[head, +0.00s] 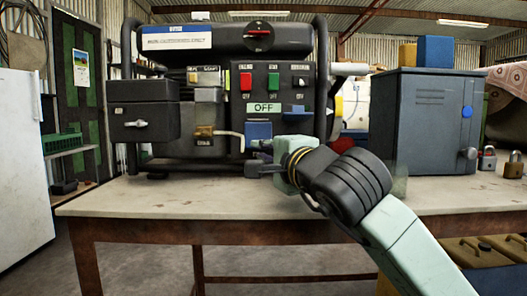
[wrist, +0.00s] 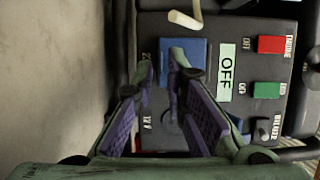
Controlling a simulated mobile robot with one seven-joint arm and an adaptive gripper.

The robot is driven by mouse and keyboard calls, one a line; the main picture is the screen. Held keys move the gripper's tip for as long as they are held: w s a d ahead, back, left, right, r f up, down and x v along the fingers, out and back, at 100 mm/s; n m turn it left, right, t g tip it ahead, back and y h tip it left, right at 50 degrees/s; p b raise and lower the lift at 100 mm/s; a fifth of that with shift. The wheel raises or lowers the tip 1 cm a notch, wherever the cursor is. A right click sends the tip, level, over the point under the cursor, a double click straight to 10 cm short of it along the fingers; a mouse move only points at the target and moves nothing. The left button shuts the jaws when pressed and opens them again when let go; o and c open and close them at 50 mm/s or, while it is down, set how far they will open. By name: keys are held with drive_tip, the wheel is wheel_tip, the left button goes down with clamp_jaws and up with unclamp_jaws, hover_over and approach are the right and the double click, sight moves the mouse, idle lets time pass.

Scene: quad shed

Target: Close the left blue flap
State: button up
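The generator's dark front panel (head: 235,112) stands on the workbench. The left blue flap (head: 258,131) is below the OFF display and hangs down with its face to the front; I cannot tell whether it is fully flush. It also shows in the wrist view (wrist: 190,52), partly behind a fingertip. The right blue flap (head: 293,113) is higher and seems to stick out from the panel. My gripper (head: 258,163) is just below the left flap. In the wrist view my gripper (wrist: 163,66) has its fingers apart with nothing between them, tips close to the flap; contact is unclear.
The OFF display (wrist: 227,67), red button (wrist: 271,44) and green button (wrist: 267,90) are close by. A grey cabinet (head: 425,115) stands right of my arm, with padlocks (head: 487,158) beside it. The workbench top (head: 150,195) is clear at the front left.

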drive_tip(key=v, duration=1)
drive_tip(key=shift+s, duration=0.25)
